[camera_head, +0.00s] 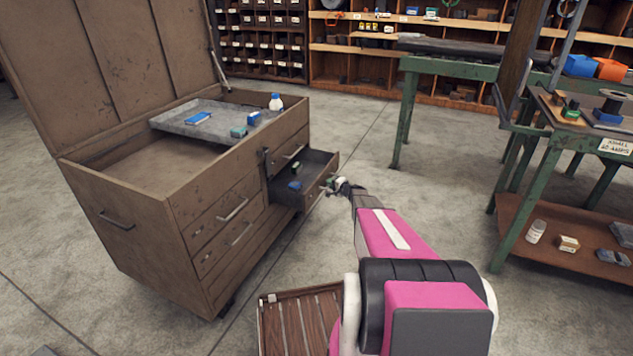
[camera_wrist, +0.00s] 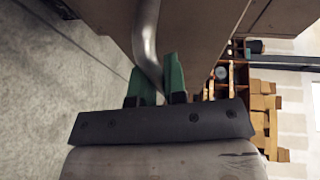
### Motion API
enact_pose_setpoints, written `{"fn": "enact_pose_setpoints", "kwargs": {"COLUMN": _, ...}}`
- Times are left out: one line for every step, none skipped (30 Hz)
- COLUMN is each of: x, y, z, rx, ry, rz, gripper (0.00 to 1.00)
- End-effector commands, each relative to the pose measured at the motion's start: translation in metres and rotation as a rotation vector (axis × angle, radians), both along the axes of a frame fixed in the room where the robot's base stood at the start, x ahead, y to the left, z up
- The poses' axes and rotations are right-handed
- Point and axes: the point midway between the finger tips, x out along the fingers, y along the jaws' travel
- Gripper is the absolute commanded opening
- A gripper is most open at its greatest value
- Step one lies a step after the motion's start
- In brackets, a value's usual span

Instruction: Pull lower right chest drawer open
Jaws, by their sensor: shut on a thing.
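The brown chest (camera_head: 150,215) stands at the left with its lid up. Its lower right drawer (camera_head: 317,166) sticks out from the chest front, open, with a blue thing (camera_head: 295,185) and a small green thing (camera_head: 295,168) inside. My gripper (camera_head: 336,186) is at the front of this drawer, at its handle. In the wrist view, the green fingers of my gripper (camera_wrist: 159,84) are shut on a bent metal bar, the drawer handle (camera_wrist: 146,35). The gripper hides part of the handle in the head view.
The upper right drawer (camera_head: 288,152) and the left drawers (camera_head: 228,240) are shut. A grey tray (camera_head: 170,122) with small items lies in the chest top. A slatted wooden surface (camera_head: 300,322) is below my arm. A green workbench (camera_head: 520,190) stands at right; open floor lies between.

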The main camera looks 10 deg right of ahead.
Motion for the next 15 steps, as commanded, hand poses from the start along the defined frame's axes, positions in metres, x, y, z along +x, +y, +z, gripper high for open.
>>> {"fn": "enact_pose_setpoints", "kwargs": {"x": -0.011, "y": -0.014, "z": 0.000, "rx": -0.001, "ry": 0.002, "rz": -0.004, "gripper": 0.00}}
{"fn": "enact_pose_setpoints", "kwargs": {"x": -0.016, "y": -0.021, "z": 0.000, "rx": -0.001, "ry": 0.002, "rz": -0.004, "gripper": 0.00}}
{"fn": "enact_pose_setpoints", "kwargs": {"x": -0.022, "y": -0.029, "z": 0.001, "rx": 0.000, "ry": 0.001, "rz": -0.004, "gripper": 0.00}}
{"fn": "enact_pose_setpoints", "kwargs": {"x": -0.026, "y": -0.036, "z": 0.001, "rx": -0.001, "ry": 0.000, "rz": -0.004, "gripper": 0.00}}
{"fn": "enact_pose_setpoints", "kwargs": {"x": -0.031, "y": -0.042, "z": 0.000, "rx": -0.002, "ry": 0.001, "rz": -0.004, "gripper": 0.00}}
{"fn": "enact_pose_setpoints", "kwargs": {"x": -0.037, "y": -0.049, "z": 0.001, "rx": -0.001, "ry": 0.001, "rz": -0.003, "gripper": 0.00}}
{"fn": "enact_pose_setpoints", "kwargs": {"x": -0.041, "y": -0.055, "z": 0.001, "rx": -0.001, "ry": 0.000, "rz": -0.003, "gripper": 0.00}}
{"fn": "enact_pose_setpoints", "kwargs": {"x": -0.045, "y": -0.061, "z": 0.001, "rx": -0.001, "ry": 0.000, "rz": -0.004, "gripper": 0.00}}
{"fn": "enact_pose_setpoints", "kwargs": {"x": -0.050, "y": -0.068, "z": 0.001, "rx": -0.001, "ry": 0.000, "rz": -0.004, "gripper": 0.00}}
{"fn": "enact_pose_setpoints", "kwargs": {"x": -0.053, "y": -0.073, "z": 0.000, "rx": -0.001, "ry": 0.000, "rz": -0.003, "gripper": 0.00}}
{"fn": "enact_pose_setpoints", "kwargs": {"x": -0.057, "y": -0.078, "z": 0.000, "rx": -0.001, "ry": 0.000, "rz": -0.003, "gripper": 0.00}}
{"fn": "enact_pose_setpoints", "kwargs": {"x": -0.061, "y": -0.084, "z": 0.000, "rx": -0.001, "ry": 0.000, "rz": -0.003, "gripper": 0.00}}
{"fn": "enact_pose_setpoints", "kwargs": {"x": -0.064, "y": -0.088, "z": 0.000, "rx": -0.001, "ry": 0.001, "rz": -0.003, "gripper": 0.00}}
{"fn": "enact_pose_setpoints", "kwargs": {"x": -0.067, "y": -0.091, "z": 0.000, "rx": -0.001, "ry": 0.001, "rz": -0.003, "gripper": 0.00}}
{"fn": "enact_pose_setpoints", "kwargs": {"x": -0.070, "y": -0.096, "z": 0.000, "rx": -0.001, "ry": 0.001, "rz": -0.002, "gripper": 0.00}}
